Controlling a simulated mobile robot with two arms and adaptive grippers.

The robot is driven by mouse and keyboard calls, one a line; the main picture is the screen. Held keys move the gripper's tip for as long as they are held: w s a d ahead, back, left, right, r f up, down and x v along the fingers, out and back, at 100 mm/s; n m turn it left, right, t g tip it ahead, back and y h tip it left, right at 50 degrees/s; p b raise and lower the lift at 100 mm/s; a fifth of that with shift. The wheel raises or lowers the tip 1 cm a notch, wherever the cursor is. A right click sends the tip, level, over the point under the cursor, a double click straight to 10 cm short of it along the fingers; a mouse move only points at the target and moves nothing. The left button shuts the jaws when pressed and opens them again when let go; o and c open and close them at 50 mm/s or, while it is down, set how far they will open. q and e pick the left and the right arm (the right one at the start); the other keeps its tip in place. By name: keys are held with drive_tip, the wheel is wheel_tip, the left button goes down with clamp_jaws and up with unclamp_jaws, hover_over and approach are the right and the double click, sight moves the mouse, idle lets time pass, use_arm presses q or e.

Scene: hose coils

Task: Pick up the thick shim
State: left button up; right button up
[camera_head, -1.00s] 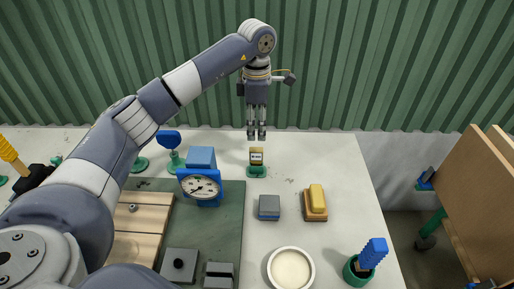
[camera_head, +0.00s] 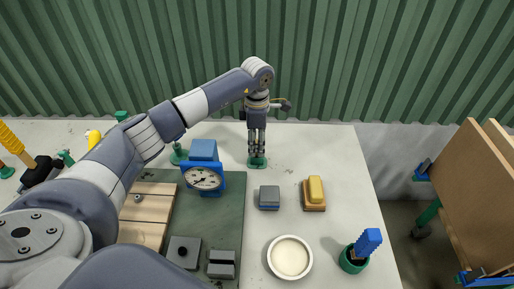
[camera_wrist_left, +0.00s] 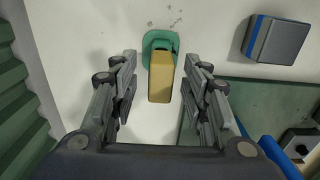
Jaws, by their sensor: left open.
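The thick shim, which I take to be the tan-yellow block (camera_wrist_left: 161,80), stands in a small green holder (camera_wrist_left: 158,40) in the left wrist view. In the head view the green holder (camera_head: 257,163) shows near the back of the table, and the block is mostly hidden behind the fingers. My left gripper (camera_head: 257,152) points down at it, open. In the wrist view its fingers stand on both sides of the block, with a gap on each side. My right gripper is not in view.
A blue dial gauge (camera_head: 204,180) stands left of the holder. A grey-blue block (camera_head: 269,198), a yellow-topped block (camera_head: 314,193), a white bowl (camera_head: 289,257) and a blue brush in a green cup (camera_head: 353,261) lie nearer. The table right of the holder is clear.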

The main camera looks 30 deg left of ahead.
use_arm(q)
clamp_jaws()
drive_tip(key=shift+r, duration=0.1)
